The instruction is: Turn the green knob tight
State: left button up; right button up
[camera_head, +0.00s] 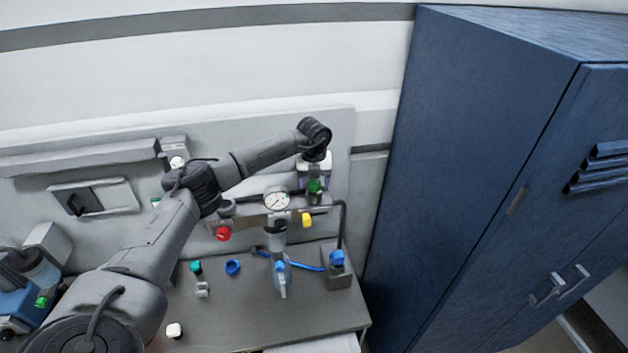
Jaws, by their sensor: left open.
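A green knob (314,186) shows at the right end of the valve and gauge assembly on the back panel. My left arm reaches across from the lower left, and its wrist bends down over this knob. My left gripper (314,181) is open, with its jaws at the knob, and its pale body hides what lies just above. The view is too small to tell whether the fingers touch the knob. My right gripper is not in view.
A round gauge (277,200), a red knob (223,233) and a yellow knob (307,219) sit close by. Below are a blue-topped block (338,270), a blue ring (233,267) and small fittings on the bench. A tall blue cabinet (470,170) bounds the right side.

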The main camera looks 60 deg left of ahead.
pick_arm(q)
jog(key=shift+c, duration=0.5)
jog(key=shift+c, duration=0.6)
jog(key=c, duration=0.7)
